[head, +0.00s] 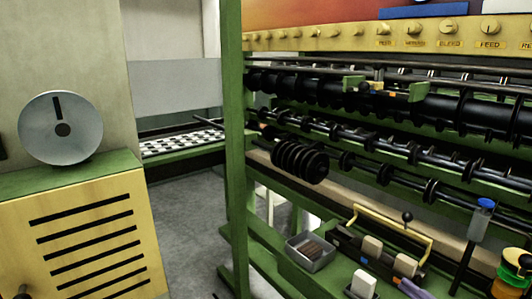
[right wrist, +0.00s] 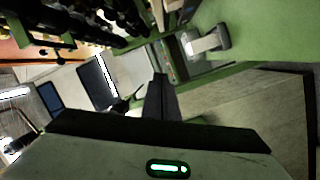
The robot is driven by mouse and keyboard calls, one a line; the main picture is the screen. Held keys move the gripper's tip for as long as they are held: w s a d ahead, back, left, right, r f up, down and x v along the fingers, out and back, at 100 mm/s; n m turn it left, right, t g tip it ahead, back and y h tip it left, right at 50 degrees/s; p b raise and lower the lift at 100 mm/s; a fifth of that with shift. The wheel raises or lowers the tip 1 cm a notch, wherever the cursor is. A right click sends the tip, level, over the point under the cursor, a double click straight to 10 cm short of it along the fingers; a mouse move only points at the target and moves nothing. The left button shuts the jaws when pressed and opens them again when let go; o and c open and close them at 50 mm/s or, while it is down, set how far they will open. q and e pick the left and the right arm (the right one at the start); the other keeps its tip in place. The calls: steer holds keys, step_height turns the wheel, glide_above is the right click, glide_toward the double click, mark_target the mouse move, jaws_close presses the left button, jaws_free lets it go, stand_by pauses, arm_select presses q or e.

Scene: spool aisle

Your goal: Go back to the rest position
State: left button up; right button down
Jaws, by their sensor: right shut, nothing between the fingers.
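My right gripper (right wrist: 160,82) shows in the right wrist view, its dark fingers together and empty. Its pale body with a green light fills the bottom of that view. The fingers point up the picture, towards a green frame part (right wrist: 215,72), with no clear contact. I cannot make out the right gripper clearly in the head view. My left gripper is not in view.
A green-framed machine with black rollers (head: 400,150) and a knobbed yellow panel (head: 350,38) fills the right. Its lower shelf carries a grey tray (head: 312,263) and a yellow handle (head: 392,222). A slatted yellow cabinet (head: 85,218) stands left. Grey floor (head: 185,210) is clear between them.

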steer(key=s+a+f+m+g+h, duration=0.25)
steer(key=s+f+m, duration=0.2)
steer(key=f, duration=0.45)
steer(key=s+a+f+m+g+h, duration=0.1)
steer(key=s+a+f+m, duration=0.3)
steer(key=s+f, duration=0.3)
steer(key=s+a+f+m+g, duration=0.4)
steer(key=s+a+f+m, duration=0.2)
steer(key=s+a+f, duration=0.4)
steer(key=shift+s+a+f+h, duration=0.15)
steer(key=shift+s+f+h, duration=0.2)
steer(key=shift+s, duration=0.7)
